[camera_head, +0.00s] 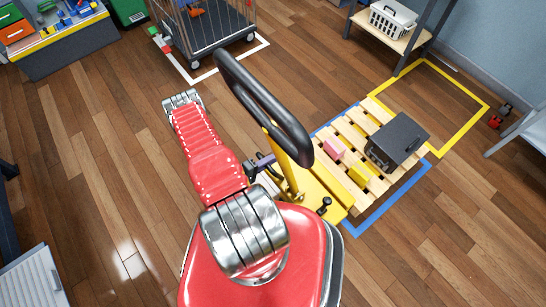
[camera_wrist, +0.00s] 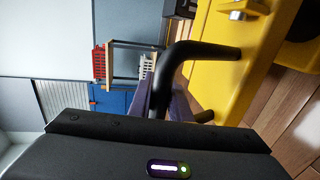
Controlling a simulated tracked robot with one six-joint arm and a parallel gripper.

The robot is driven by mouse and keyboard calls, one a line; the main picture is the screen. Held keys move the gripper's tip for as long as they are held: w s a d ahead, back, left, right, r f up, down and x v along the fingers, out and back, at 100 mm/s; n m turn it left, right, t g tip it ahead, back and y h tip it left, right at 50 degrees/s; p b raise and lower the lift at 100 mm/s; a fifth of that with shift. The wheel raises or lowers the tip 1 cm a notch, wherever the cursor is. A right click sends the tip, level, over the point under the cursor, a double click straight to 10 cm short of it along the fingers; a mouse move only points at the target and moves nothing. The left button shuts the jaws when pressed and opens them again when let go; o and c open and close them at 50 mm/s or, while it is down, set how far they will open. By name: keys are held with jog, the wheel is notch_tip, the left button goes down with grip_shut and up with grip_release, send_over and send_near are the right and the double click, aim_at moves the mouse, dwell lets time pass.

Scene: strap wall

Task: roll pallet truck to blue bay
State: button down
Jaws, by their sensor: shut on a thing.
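The pallet truck is yellow with a black looped handle (camera_head: 265,105) and a yellow body (camera_head: 318,188). In the wrist view its yellow body (camera_wrist: 225,65) fills the upper right. A wooden pallet (camera_head: 345,185) lies at the truck's far end, carrying a dark grey box, a pink block and a yellow block. The blue bay outline (camera_head: 395,208) shows along the pallet's sides; part is hidden by pallet and truck. My gripper (camera_head: 262,163) has purple fingers beside the yellow mast. In the wrist view it is shut on a black bar of the truck (camera_wrist: 205,54).
A yellow floor outline (camera_head: 468,128) adjoins the pallet's far side. A wire cage trolley (camera_head: 210,25) stands in a white outline at the top. A shelf (camera_head: 405,38) with a white basket stands top right. A workbench (camera_head: 65,52) is top left.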

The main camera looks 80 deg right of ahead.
jog(key=shift+w+a+f, duration=0.1)
jog(key=shift+f, duration=0.15)
jog(key=c, duration=1.7)
grip_release()
jog(key=shift+o, duration=0.3)
jog(key=shift+r, duration=0.1)
jog(key=v, duration=1.3)
jog(key=shift+w+a, duration=0.2)
jog(key=shift+a, duration=0.05)
jog(key=shift+r, duration=0.15)
jog(key=shift+s+d, duration=0.1)
jog(key=x, duration=0.8)
jog(key=shift+s+d, duration=0.2)
jog(key=shift+d, duration=0.05)
